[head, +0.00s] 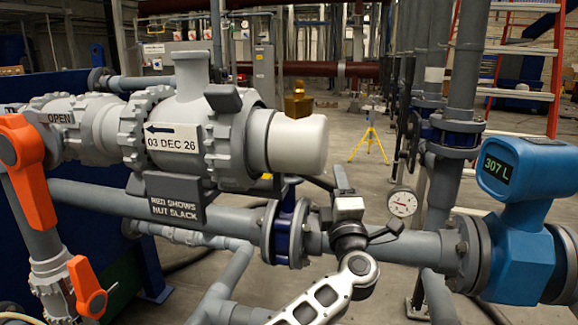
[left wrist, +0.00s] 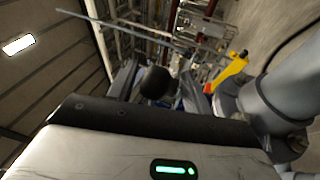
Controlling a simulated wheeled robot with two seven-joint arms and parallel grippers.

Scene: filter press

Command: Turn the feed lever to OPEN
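A large orange lever (head: 27,170) is at the far left, slanting down to the right, its upper end near an OPEN label (head: 61,118). A smaller orange lever (head: 88,287) sits on a valve below it. The frames do not settle which is the feed lever. My left gripper (head: 362,205) is in front of the lower pipe, right of centre and well away from both levers. My right gripper is out of view.
A grey filter body labelled 03 DEC 26 (head: 173,139) lies between the levers and my left gripper. A pressure gauge (head: 402,203) and blue meter reading 307 L (head: 515,190) are to the right. A yellow stand (head: 370,138) is on open floor behind.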

